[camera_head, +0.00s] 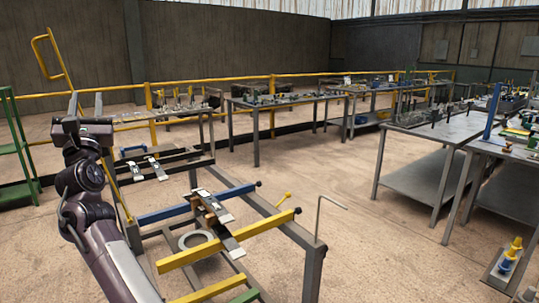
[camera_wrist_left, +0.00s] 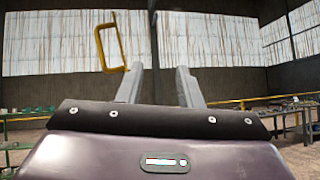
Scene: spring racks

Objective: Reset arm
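My left arm comes in from the left in the head view, raised, with its left gripper (camera_head: 86,104) pointing up. In the left wrist view the two fingers of the left gripper (camera_wrist_left: 158,86) stand apart with nothing between them. Behind them are a wall and bright windows. The left gripper is clear of the rack (camera_head: 314,258) and touches nothing that I can see. My right arm and right gripper are not in view.
The rack has a blue bar (camera_head: 170,212) and a yellow bar (camera_head: 180,260), with metal parts lying across them. A green shelf (camera_head: 12,148) stands at far left. Worktables, including a grey one (camera_head: 440,128), stand right and behind. Open floor (camera_head: 380,240) lies between rack and tables.

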